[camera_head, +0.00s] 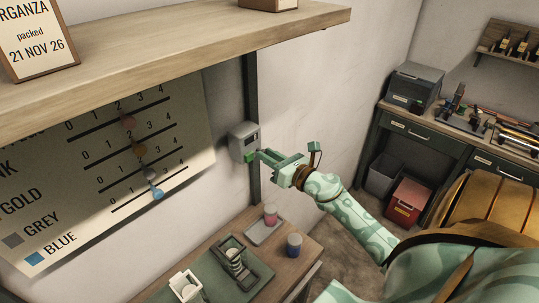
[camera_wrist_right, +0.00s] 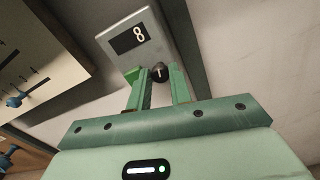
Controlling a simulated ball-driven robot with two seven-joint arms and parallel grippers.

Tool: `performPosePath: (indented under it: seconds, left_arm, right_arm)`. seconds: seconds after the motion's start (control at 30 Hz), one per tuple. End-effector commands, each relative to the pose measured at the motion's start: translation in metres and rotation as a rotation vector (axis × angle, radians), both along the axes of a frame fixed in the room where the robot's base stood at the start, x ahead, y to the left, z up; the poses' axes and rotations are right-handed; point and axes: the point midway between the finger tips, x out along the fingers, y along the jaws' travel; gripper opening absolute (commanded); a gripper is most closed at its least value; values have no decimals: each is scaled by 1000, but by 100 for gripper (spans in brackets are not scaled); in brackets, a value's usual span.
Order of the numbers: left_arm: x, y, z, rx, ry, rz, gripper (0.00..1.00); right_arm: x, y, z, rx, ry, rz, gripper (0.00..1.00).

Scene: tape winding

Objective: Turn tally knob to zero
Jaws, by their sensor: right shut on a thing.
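The tally counter (camera_head: 243,141) is a small grey box fixed to a dark upright post on the wall. In the right wrist view the tally counter (camera_wrist_right: 139,38) shows the digit 8 in its dark window. Below the window is a small dark knob (camera_wrist_right: 158,73) with a light mark. My right gripper (camera_head: 254,155) reaches the counter from the right. In the right wrist view my right gripper (camera_wrist_right: 161,82) has its two green fingers on either side of the knob, shut on it. My left gripper is not in view.
A wooden shelf (camera_head: 200,40) runs above the counter. A chart board (camera_head: 110,170) with sliding beads hangs to the left. Below, a wooden table (camera_head: 222,234) holds a green mat, small fixtures and two cups. A workbench (camera_head: 425,140) stands at the right.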

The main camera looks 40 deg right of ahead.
Motion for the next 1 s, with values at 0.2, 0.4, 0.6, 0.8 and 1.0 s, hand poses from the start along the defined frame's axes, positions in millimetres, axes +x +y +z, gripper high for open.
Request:
performPosePath:
  seconds: [0.2, 0.4, 0.6, 0.8, 1.0]
  left_arm:
    - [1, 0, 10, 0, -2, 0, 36]
    - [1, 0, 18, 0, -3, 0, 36]
    - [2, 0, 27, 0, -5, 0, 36]
    - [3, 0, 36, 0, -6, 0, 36]
    - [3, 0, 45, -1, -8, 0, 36]
  right_arm:
    - [0, 0, 2, 198, 17, 0, 0]
    - [0, -1, 2, 390, 34, -1, 0]
    - [0, -2, 2, 579, 49, -1, 0]
    - [0, -2, 1, 768, 65, -1, 0]
    - [0, -2, 1, 956, 82, -2, 0]
